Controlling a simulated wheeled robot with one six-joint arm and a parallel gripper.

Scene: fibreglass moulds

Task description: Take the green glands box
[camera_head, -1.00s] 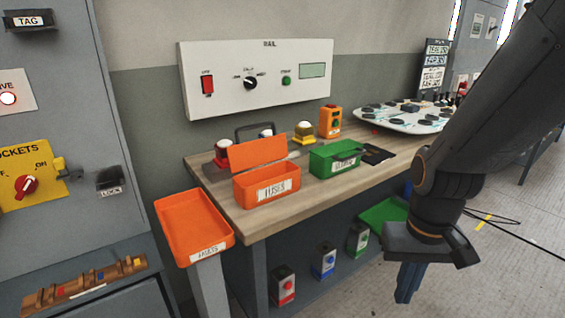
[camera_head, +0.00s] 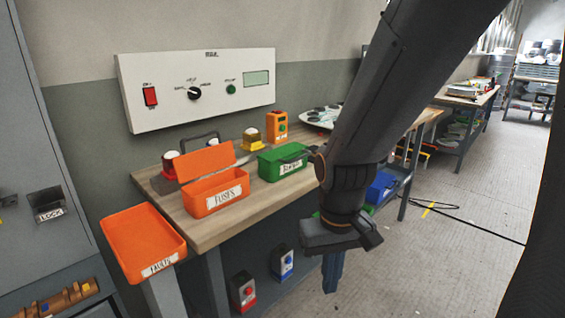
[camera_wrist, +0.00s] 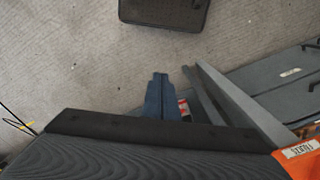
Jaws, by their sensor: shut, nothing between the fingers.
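The green box (camera_head: 270,166), with a white label on its front, stands on the wooden bench top, right of the orange FUSES box. Its label is too small to read surely, and my arm is close to its right end in the picture. My gripper (camera_head: 332,274) points down, shut and empty, in front of the bench and below the level of its top. It is apart from the green box. In the wrist view my shut blue fingers (camera_wrist: 160,88) show over the floor, and the green box is not seen.
The open orange FUSES box (camera_head: 203,199) is beside the green box. An orange tray (camera_head: 140,240) stands on a post at the bench's left end. An orange button box (camera_head: 277,127) is behind. A blue bin (camera_head: 382,186) is lower right. Open floor (camera_head: 440,260) lies right.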

